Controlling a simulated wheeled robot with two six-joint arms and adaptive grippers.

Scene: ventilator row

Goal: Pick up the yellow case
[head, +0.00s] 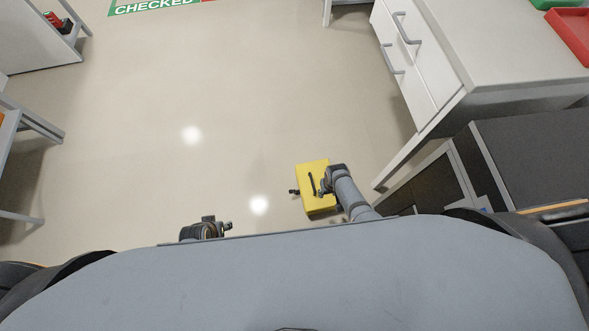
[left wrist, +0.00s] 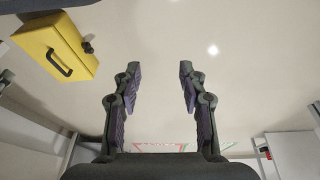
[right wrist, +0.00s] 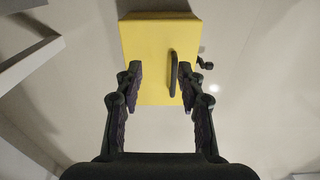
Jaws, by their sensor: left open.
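The yellow case (head: 308,203) lies on the floor in front of me, with a dark bar handle on its top face. A small dark fitting (head: 294,191) shows at its left edge. My right gripper (right wrist: 160,75) is over the case, open, its fingers apart. In the right wrist view the handle (right wrist: 173,75) lies between the fingers, close to the right one; I cannot tell if they touch. My left gripper (left wrist: 160,82) is open and empty above bare floor. In the left wrist view the case (left wrist: 45,48) is at upper left, apart from the fingers.
A white drawer cabinet (head: 415,95) with grey handles stands to the right, and a dark box-shaped unit (head: 535,150) is nearer me. Shelf frames stand along the left edge. A green "CHECKED" floor sign (head: 150,6) lies far off. The middle floor is clear.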

